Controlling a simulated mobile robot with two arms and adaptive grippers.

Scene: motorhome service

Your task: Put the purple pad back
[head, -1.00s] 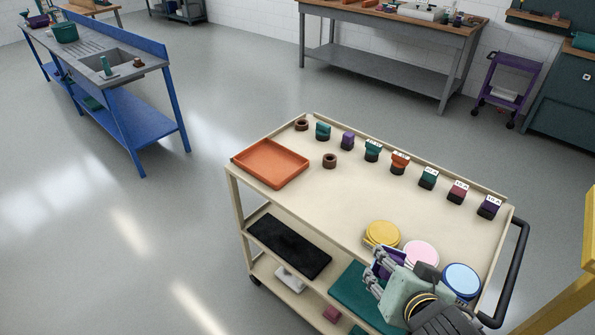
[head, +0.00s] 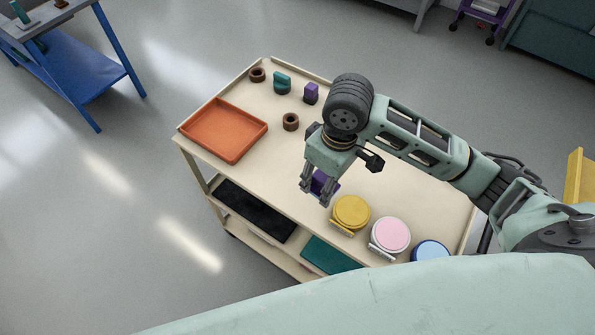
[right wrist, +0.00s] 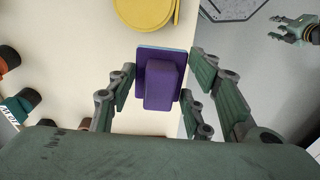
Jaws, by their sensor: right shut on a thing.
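The purple pad (head: 323,182) is a flat rectangular plate with a raised block grip. My right gripper (head: 315,197) is shut on it and holds it over the front part of the cream cart, left of the yellow disc. In the right wrist view the pad (right wrist: 159,82) sits between the two fingers (right wrist: 159,88), its grip facing the camera and a light blue edge showing along its top. What lies directly under the pad is hidden. My left gripper (right wrist: 287,29) shows small at the top right of the right wrist view, empty, with its fingers apart.
The cart top (head: 240,95) carries an orange tray (head: 224,130), brown rings (head: 291,121), a teal knob (head: 282,83) and a purple one (head: 311,93). Yellow (head: 351,213), pink (head: 391,235) and blue (head: 431,251) discs line the front edge. My arm hides the cart's back right.

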